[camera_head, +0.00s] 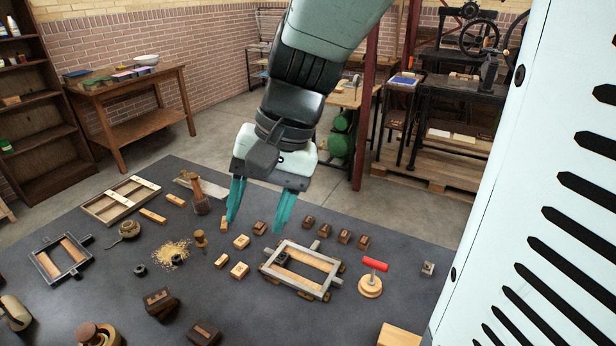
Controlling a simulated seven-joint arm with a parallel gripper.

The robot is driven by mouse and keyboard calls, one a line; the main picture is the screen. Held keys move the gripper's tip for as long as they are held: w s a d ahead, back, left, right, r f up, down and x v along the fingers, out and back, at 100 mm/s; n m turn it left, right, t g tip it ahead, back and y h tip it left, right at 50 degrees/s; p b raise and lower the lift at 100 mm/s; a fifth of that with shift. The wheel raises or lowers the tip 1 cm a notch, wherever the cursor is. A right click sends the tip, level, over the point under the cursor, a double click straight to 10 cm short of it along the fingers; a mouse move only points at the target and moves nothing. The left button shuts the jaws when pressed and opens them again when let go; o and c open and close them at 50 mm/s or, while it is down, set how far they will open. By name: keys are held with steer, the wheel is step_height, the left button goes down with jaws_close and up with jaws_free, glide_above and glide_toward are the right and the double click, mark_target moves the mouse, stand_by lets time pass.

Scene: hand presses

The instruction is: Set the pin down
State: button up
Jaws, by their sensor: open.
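My gripper (254,225) is open, its two teal fingers pointing down above the middle of the dark table, with nothing seen held between them. I cannot tell for sure which object is the pin. A red cylinder (375,264) lies crosswise atop a short upright on a round wooden base (369,288), right of my gripper and apart from it. A small turned wooden peg (201,239) stands upright left of my gripper. A grey metal frame with wood inside (302,268) lies below and right of the fingers.
Several small wooden blocks (239,270) lie around the fingers. A brown-handled tool (202,204) stands close left of them. A wooden tray (119,200), a second metal frame (62,258) and a shavings pile (172,251) are left. Bare dark tabletop (270,320) shows in front.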

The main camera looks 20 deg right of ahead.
steer(key=s+d+r+n+t+h, duration=0.3)
steer(key=s+d+r+t+h, duration=0.1)
steer(key=s+r, duration=0.4)
steer(key=shift+s+d+t, duration=0.55)
steer(key=shift+d+t, duration=0.25)
steer(key=shift+d, duration=0.4)
